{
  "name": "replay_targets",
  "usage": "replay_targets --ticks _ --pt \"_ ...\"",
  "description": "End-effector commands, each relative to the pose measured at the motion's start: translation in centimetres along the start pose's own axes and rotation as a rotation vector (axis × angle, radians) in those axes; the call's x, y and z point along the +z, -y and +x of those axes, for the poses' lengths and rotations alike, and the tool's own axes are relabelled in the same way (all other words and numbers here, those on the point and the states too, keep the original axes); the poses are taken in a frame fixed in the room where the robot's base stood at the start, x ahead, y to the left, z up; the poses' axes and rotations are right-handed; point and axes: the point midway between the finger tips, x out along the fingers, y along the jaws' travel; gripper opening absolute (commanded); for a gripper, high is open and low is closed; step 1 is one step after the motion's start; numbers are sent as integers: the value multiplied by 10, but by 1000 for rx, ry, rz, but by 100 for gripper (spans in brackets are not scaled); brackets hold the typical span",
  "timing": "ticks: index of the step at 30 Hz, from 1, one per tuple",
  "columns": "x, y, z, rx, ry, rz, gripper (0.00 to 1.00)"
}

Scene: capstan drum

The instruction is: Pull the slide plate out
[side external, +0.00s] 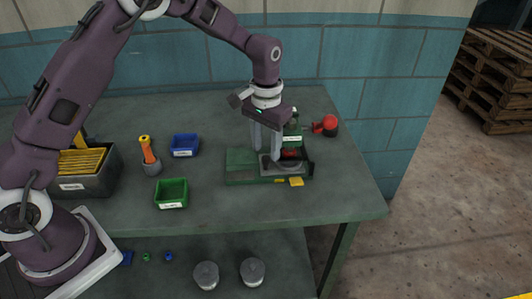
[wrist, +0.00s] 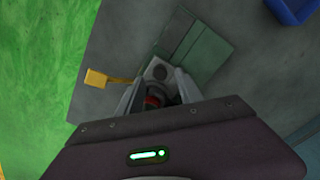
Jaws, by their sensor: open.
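A green fixture (side external: 241,161) sits on the bench; its flat green top also shows in the wrist view (wrist: 205,55). A grey plate with a round opening (wrist: 159,69) lies in it. A yellow tab (wrist: 96,78) on a thin stem sticks out from the fixture's edge, and it also shows at the front in the side view (side external: 296,182). I cannot tell whether this tab belongs to the slide plate. My gripper (side external: 268,154) points down over the fixture, fingers apart. In the wrist view a red and dark round part (wrist: 154,101) shows between the fingers, partly hidden by my wrist.
A green upright part (side external: 293,130) and a red knob (side external: 329,123) stand just behind my gripper. A blue bin (side external: 184,145), a green bin (side external: 172,193) and an orange-handled tool (side external: 148,150) in a cup stand left. The front right of the bench is clear.

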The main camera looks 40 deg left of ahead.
Motion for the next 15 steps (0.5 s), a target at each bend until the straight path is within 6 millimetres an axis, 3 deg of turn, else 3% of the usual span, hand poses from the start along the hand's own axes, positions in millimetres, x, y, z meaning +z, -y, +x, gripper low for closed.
replay_targets --ticks 6,13,15 --pt "0 0 26 0 -1 -1 43" --pt "0 0 27 0 -2 -1 43" --pt "0 0 27 0 -2 -1 31"
